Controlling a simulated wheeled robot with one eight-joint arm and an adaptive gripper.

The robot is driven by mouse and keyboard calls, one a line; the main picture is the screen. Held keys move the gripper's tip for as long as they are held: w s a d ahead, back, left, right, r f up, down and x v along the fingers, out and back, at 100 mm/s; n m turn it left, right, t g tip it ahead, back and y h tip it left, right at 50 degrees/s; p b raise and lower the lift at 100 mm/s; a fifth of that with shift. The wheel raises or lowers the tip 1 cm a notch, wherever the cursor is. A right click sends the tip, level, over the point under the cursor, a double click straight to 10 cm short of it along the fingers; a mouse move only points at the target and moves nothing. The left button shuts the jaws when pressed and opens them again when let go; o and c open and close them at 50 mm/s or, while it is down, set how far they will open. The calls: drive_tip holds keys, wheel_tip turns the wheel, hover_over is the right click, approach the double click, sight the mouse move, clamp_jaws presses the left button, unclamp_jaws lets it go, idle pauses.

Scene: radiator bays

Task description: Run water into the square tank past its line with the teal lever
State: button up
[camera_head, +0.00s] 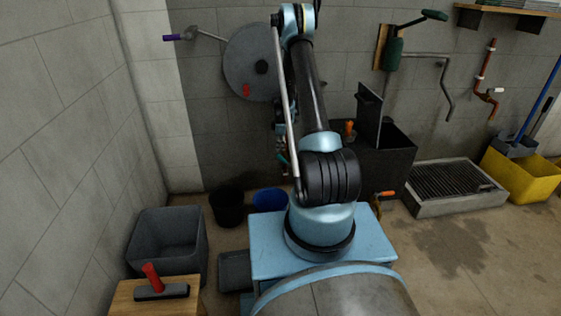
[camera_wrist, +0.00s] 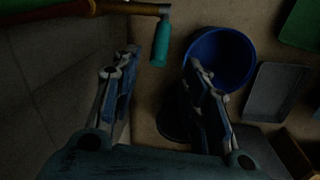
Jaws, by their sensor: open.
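The teal lever (camera_wrist: 161,43) shows in the wrist view as a teal grip at the end of a short grey rod. In the head view my arm hides most of the gripper and lever. A grey square tub (camera_head: 168,243) stands at left, and a dark box-shaped tank (camera_head: 390,165) stands behind my arm. I cannot tell which is the square tank; no line or water shows.
A blue bucket (camera_wrist: 228,62) and a black bucket (camera_head: 228,208) stand on the floor by the back wall. A round grey disc (camera_head: 252,62) with a purple-handled lever (camera_head: 173,37) is on the wall. A grate (camera_head: 455,185) and yellow bin (camera_head: 525,178) are at right.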

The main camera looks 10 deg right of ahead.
sight(281, 158)
drive_tip(key=f, duration=0.3)
drive_tip(key=w+f, duration=0.1)
drive_tip(key=f, duration=0.7)
drive_tip(key=shift+w+d+f, duration=0.1)
drive_tip(key=shift+w, duration=0.1)
clamp_jaws()
